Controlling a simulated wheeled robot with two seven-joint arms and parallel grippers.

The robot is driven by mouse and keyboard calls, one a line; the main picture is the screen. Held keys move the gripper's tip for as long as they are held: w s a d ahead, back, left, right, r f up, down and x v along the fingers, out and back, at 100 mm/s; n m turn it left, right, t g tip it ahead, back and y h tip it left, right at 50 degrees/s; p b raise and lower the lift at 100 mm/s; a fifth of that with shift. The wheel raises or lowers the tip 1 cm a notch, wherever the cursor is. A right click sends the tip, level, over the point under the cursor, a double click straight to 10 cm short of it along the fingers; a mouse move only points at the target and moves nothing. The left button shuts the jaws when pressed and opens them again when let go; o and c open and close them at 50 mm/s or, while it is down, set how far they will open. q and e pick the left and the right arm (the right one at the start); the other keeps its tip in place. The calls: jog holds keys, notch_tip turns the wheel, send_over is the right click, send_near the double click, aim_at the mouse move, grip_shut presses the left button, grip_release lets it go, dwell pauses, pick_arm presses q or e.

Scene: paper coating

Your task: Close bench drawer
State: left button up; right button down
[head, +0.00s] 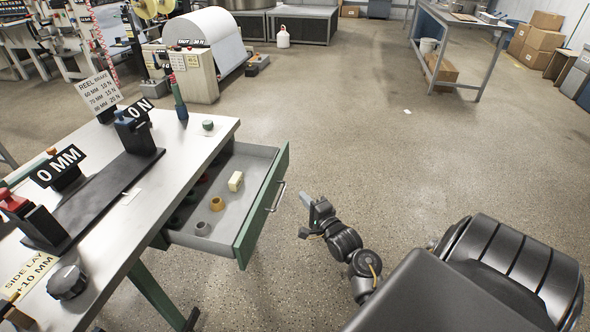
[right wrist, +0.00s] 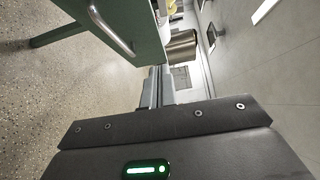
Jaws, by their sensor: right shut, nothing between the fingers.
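The bench drawer (head: 263,205) is pulled well out from the right side of the bench (head: 110,215). It has a green front and a metal bar handle (head: 277,197). Inside lie a cream block (head: 236,181) and several small ring-shaped parts (head: 217,203). My right gripper (head: 308,203) is shut and empty, to the right of the drawer front and apart from the handle. In the right wrist view the green drawer front (right wrist: 130,45) and its handle (right wrist: 110,28) are at upper left, beside the shut fingers (right wrist: 157,75). My left gripper is not in view.
The bench top carries a black rail with clamps (head: 95,195), signs and a dark knob (head: 68,282). A green bench leg (head: 155,295) stands below. The floor (head: 370,150) right of the drawer is clear. A large white roll machine (head: 205,50) and a blue-grey table (head: 455,45) stand farther back.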

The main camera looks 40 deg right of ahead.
send_near(273, 174)
jog(key=w+d, duration=0.2)
jog(key=d, duration=0.2)
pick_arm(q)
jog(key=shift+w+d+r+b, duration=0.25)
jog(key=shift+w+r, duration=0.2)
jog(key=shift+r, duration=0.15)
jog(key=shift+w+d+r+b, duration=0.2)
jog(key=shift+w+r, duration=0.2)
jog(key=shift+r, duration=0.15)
pick_arm(e)
jog(key=shift+w+a, duration=0.7)
jog(key=shift+w, duration=0.2)
jog(key=shift+w+a, duration=0.65)
jog(key=shift+w, duration=0.25)
